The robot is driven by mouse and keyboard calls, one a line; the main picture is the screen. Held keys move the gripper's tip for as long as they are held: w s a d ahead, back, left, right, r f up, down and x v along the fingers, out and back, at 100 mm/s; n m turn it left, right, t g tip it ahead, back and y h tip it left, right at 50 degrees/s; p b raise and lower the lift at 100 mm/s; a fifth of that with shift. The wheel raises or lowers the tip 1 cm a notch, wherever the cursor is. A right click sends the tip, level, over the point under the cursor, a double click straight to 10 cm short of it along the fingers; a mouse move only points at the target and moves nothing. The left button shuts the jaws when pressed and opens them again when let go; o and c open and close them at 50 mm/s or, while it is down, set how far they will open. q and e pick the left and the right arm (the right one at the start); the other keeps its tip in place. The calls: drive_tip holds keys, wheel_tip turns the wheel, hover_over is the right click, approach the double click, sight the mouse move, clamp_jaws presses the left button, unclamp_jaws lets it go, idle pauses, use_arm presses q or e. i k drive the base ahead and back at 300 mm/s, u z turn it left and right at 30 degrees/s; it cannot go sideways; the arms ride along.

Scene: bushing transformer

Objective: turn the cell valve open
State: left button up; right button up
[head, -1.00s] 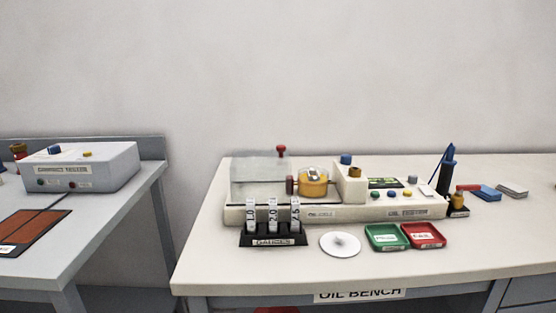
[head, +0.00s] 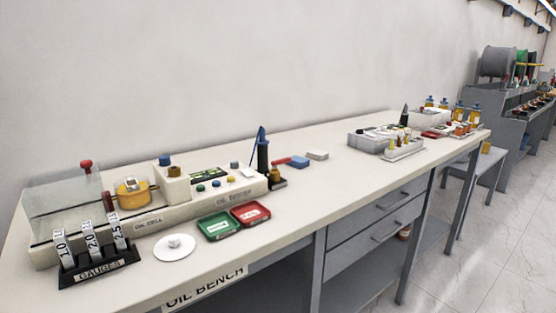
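The oil tester (head: 215,198) stands on the oil bench at the left of the head view. Its front carries an "OIL CELL" label (head: 148,223). At its left end is a clear cover (head: 62,205) with a red knob (head: 86,165) above it. Beside that sits a yellow round part (head: 132,190) and a white block with a blue knob (head: 165,160) on top. I cannot tell which of these knobs is the cell valve or how it is set. Neither of my grippers is in view.
A gauge rack (head: 98,267), a white disc (head: 174,247), a green tray (head: 219,226) and a red tray (head: 251,213) lie along the bench front. Blue and grey blocks lie right of the tester. Grey bins (head: 372,143) stand further right.

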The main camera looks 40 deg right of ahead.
sight(275, 163)
drive_tip(key=u, duration=3)
drive_tip(key=k, duration=1.45)
drive_tip(key=z, duration=1.45)
